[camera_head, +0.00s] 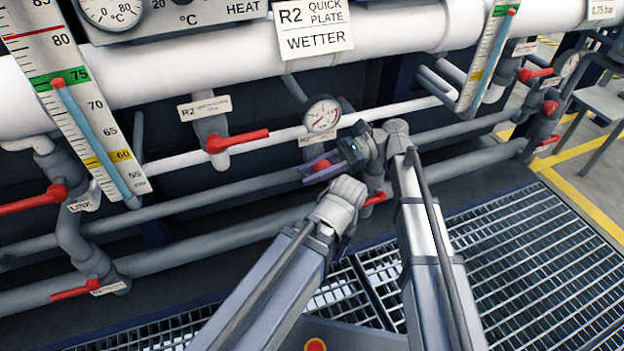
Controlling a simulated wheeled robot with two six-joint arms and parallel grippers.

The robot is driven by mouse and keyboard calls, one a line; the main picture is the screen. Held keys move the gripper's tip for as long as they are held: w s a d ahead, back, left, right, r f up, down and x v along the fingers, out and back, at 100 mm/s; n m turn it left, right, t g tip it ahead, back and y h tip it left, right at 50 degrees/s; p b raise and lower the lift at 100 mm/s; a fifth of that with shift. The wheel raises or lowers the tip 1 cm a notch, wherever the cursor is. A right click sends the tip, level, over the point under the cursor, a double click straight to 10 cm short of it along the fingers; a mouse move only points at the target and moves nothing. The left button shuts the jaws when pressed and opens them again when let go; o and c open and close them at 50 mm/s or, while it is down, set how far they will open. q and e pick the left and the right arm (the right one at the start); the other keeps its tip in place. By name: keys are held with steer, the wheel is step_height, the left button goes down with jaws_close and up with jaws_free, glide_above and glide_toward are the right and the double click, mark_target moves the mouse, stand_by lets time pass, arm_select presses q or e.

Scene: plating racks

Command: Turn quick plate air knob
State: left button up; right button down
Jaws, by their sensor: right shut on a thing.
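The red knob (322,165) sits below a round pressure gauge (322,115) on the white pipe, under the R2 QUICK PLATE WETTER sign (313,27). My right gripper (311,172) comes at it from the right, with its purple fingers shut on the knob. The fingers cover part of the knob. The small label under the gauge is partly hidden and I cannot read it fully. My left arm reaches up in the middle, its wrist just below the right gripper. The left gripper's fingers do not show.
A red lever valve (236,141) with an R2 label is left of the knob. Another red lever (375,198) is just below right, close to my arms. Level scales (75,95) stand at left and right. Metal grating (530,260) covers the floor.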

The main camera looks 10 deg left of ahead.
steer(key=shift+r+g+y+b, duration=0.1)
steer(key=shift+g+y+b, duration=0.2)
steer(key=shift+y+b, duration=0.1)
steer(key=c, duration=0.8)
jaws_free()
steer(key=shift+c, duration=0.2)
